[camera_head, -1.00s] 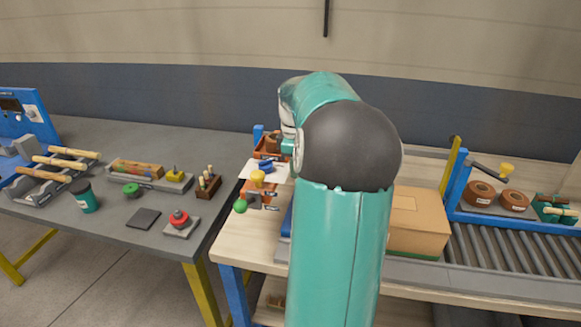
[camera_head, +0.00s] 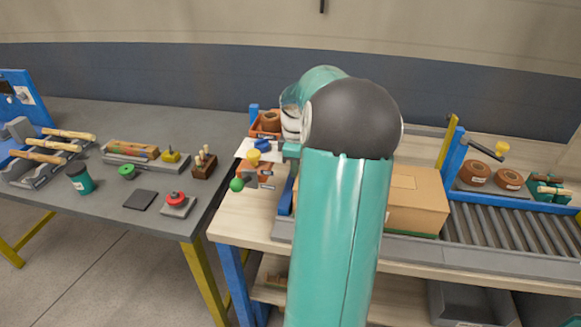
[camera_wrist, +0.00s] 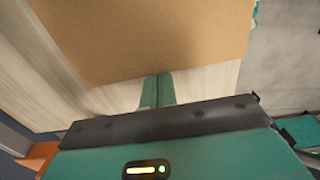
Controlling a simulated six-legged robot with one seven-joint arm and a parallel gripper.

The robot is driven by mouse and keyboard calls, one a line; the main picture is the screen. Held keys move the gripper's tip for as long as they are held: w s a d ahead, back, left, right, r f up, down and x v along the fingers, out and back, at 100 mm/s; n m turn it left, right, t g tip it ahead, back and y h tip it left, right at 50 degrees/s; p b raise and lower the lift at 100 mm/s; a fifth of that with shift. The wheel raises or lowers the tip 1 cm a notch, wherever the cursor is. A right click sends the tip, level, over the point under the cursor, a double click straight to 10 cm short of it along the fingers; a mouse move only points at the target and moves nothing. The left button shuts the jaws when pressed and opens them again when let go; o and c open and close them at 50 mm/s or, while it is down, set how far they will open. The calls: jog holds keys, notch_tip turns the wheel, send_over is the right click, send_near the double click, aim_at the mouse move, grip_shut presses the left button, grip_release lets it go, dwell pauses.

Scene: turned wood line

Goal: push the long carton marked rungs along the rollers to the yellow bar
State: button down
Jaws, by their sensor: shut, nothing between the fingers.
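The long brown carton (camera_head: 416,207) lies on the roller line, its left part hidden behind my arm. No rungs marking is readable on it. A slanted yellow bar (camera_head: 447,142) stands at the back edge of the line, by a blue post near the carton's right end. In the wrist view the carton (camera_wrist: 150,40) fills the upper middle. My gripper (camera_wrist: 157,78) is shut and empty, its fingertips at the carton's lower edge; I cannot tell whether they touch.
Bare rollers (camera_head: 515,230) run right of the carton. Brown coils (camera_head: 474,173) and a green box (camera_head: 548,187) stand behind them. A grey bench (camera_head: 95,215) stands further left.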

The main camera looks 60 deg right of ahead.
jog(key=s+d, duration=0.5)
jog(key=s, duration=0.8)
jog(key=s+d, duration=0.6)
jog(key=s, duration=0.8)
jog(key=s+d, duration=0.6)
jog(key=s, duration=0.7)
jog(key=shift+s+d, duration=0.15)
jog(key=shift+r, duration=0.15)
